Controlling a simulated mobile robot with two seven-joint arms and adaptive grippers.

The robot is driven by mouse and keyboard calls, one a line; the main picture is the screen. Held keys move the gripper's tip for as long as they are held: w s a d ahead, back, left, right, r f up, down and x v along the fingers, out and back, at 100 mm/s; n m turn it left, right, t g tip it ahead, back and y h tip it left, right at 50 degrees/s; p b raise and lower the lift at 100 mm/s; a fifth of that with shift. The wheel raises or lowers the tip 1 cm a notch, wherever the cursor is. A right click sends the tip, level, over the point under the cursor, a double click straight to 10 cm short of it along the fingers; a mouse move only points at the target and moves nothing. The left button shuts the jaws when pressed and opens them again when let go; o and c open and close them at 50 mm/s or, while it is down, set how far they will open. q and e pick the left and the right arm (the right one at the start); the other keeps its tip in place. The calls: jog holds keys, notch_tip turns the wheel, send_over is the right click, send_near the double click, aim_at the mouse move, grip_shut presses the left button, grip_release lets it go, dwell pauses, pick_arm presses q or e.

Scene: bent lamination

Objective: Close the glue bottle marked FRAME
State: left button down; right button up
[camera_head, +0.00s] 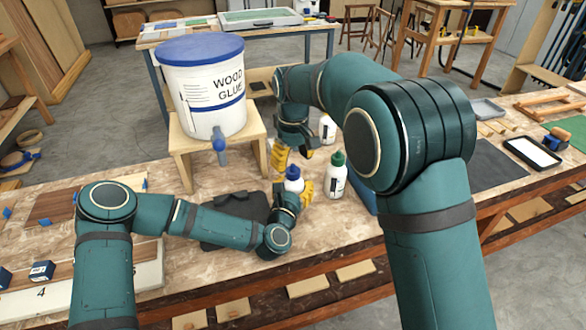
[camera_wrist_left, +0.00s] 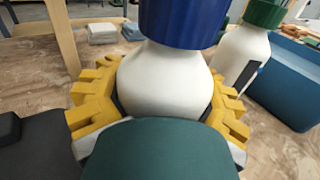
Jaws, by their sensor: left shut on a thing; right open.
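A white bottle with a blue top (camera_head: 293,181) stands on the bench. My left gripper (camera_head: 294,194) is shut around its body, and the yellow fingers sit on both sides of the white bottle (camera_wrist_left: 165,80) in the left wrist view. The blue part (camera_wrist_left: 185,18) sits on the bottle's neck; its upper end is cut off there. My right gripper (camera_head: 292,157) is open, fingers down, just above and behind the blue top, and looks empty. A white bottle with a green cap (camera_head: 337,178) stands just right. I cannot read the word FRAME on any bottle.
Another white bottle (camera_head: 328,128) stands farther back. A large wood glue bucket (camera_head: 203,85) with a tap sits on a wooden stand (camera_head: 240,137) at left. A blue bin (camera_wrist_left: 285,75) is right of the green-capped bottle. A dark mat (camera_head: 236,208) lies left of my left gripper.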

notch_tip(320, 180, up, 8)
jog(key=shift+f, duration=0.15)
pick_arm(q)
grip_release()
dwell(0.3)
jog(key=v, duration=1.2)
jog(key=shift+s, duration=0.15)
pick_arm(e)
jog(key=shift+s+f, duration=0.1)
